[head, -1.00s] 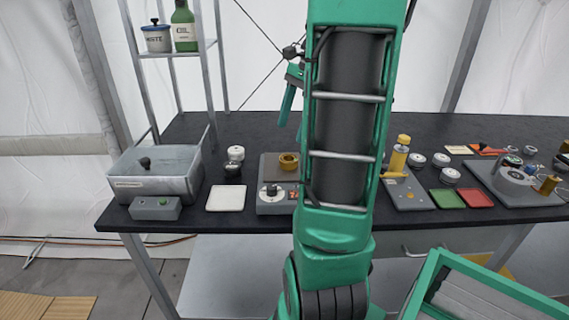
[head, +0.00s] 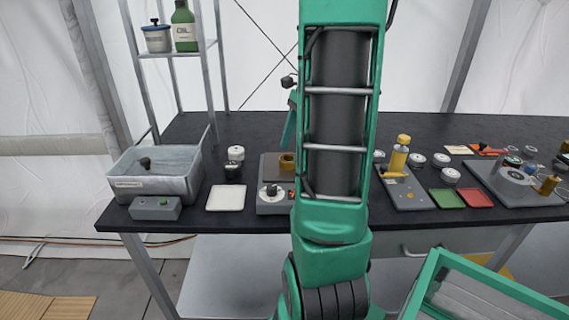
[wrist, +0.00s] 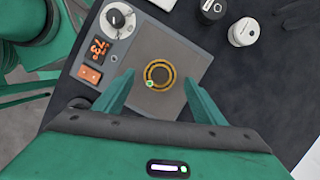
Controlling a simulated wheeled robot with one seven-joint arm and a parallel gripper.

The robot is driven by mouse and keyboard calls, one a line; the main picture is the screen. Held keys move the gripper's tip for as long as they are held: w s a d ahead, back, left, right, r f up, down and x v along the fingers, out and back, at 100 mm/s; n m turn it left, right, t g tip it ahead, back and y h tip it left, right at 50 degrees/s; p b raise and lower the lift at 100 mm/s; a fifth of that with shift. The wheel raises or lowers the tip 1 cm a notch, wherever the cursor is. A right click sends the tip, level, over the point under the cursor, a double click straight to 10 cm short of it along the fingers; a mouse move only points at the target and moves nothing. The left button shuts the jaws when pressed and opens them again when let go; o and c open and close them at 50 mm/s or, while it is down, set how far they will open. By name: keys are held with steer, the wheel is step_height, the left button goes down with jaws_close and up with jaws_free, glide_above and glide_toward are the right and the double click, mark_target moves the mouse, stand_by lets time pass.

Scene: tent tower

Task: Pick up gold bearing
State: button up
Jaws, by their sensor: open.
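The gold bearing (head: 287,162) is a gold ring on the dark plate of a grey heater-like device (head: 270,206). In the wrist view the gold bearing (wrist: 159,75) lies flat on the plate, with a small green spot on its lower left rim. My gripper (wrist: 157,80) is open, its two green fingers on either side of the ring in the picture, with nothing between them that I can see held. I cannot tell its height above the plate. In the head view my arm hides most of the gripper.
The device has a knob (wrist: 116,18) and an orange display (wrist: 99,47). Black and white jars (head: 235,160) stand to its left, near a white tray (head: 226,198) and a grey bin (head: 157,172).

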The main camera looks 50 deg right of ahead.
steer(key=shift+x, duration=1.35)
steer(key=shift+c, duration=0.6)
steer(key=c, duration=1.1)
steer(key=shift+r, duration=0.1)
